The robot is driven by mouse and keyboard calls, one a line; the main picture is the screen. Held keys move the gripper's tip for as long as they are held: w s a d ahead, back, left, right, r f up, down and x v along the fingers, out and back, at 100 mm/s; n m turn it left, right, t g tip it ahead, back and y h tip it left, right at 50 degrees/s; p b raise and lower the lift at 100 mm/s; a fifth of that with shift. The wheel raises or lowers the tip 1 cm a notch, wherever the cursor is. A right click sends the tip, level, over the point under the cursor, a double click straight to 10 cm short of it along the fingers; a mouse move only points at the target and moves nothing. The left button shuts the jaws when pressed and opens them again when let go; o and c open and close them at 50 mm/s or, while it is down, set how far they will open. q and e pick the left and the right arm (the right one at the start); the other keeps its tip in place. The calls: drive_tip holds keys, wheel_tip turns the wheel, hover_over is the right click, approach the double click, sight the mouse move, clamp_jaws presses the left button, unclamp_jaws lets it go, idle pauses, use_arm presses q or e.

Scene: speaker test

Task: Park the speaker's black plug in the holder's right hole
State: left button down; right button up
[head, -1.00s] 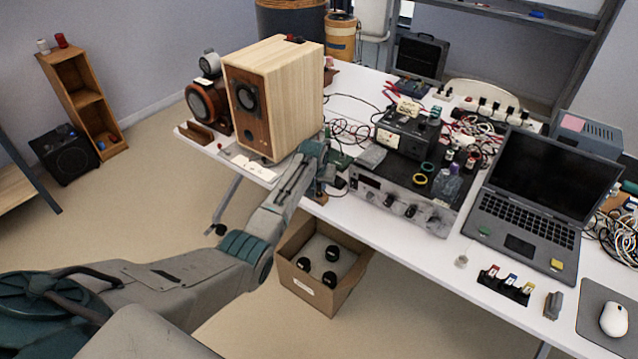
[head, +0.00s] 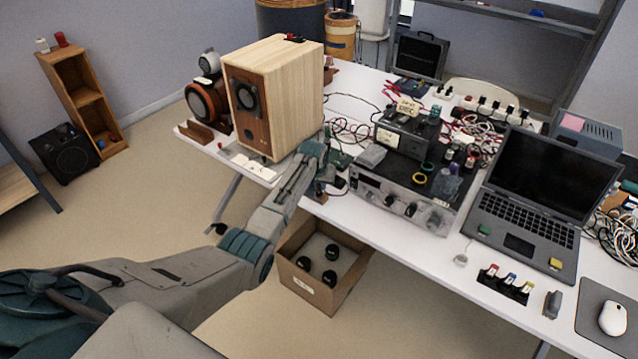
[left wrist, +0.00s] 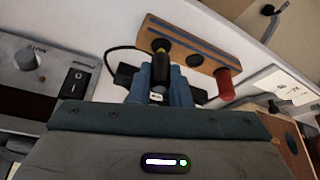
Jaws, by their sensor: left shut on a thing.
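The wooden speaker (head: 275,95) stands upright at the table's left end. My left gripper (head: 325,172) is by the table's front edge, right of the speaker. In the left wrist view, its blue-grey fingers (left wrist: 165,82) are shut on the black plug (left wrist: 162,60), which has a yellowish part. The plug overlaps the left end of the wooden holder (left wrist: 203,50) there; I cannot tell whether it is in a hole or in front of it. A dark hole (left wrist: 195,61) shows in the holder's middle. A red plug (left wrist: 228,85) is at its right end. My right gripper is out of view.
A black cable (left wrist: 112,52) runs beside the fingers. A grey amplifier (head: 400,195) stands right of my gripper, with a laptop (head: 540,190) beyond it. An open cardboard box (head: 320,285) is on the floor below the table edge.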

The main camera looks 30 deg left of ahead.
use_arm(q)
drive_tip(key=shift+f+b, duration=0.5)
drive_tip(key=shift+f, duration=0.35)
drive_tip(key=c, duration=1.3)
unclamp_jaws()
drive_tip(key=shift+r, duration=0.15)
drive_tip(key=shift+r+p, duration=3.75)
drive_tip(key=shift+p, duration=0.05)
drive_tip(key=shift+f, duration=0.1)
